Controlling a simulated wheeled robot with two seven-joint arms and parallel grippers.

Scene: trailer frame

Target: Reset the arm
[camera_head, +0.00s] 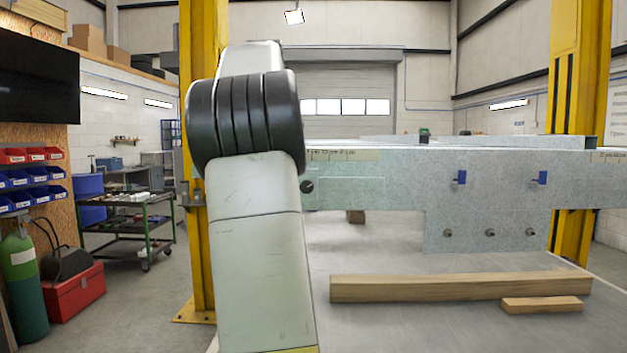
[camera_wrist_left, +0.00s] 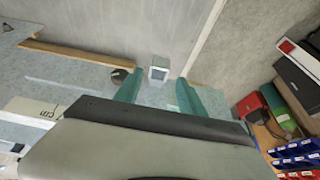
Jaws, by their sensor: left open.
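In the head view, a pale grey arm link of mine (camera_head: 262,260) with a black ribbed joint stands upright left of centre, in front of the left end of the trailer frame (camera_head: 400,185). My left gripper (camera_wrist_left: 158,92) shows in the left wrist view, with two teal fingers apart. Nothing is visibly held between them. A small pale square part (camera_wrist_left: 159,72) appears just beyond the fingertips; I cannot tell whether they touch it. The gripper cannot be seen in the head view. My right gripper is in neither view.
Two blue pieces (camera_head: 461,177) and several round bolts are on the frame's plate. A long wooden beam (camera_head: 460,288) and a short block (camera_head: 542,304) lie below. Yellow posts (camera_head: 205,160) stand at both sides. A red toolbox (camera_head: 75,292) and green cylinder (camera_head: 22,280) are at left.

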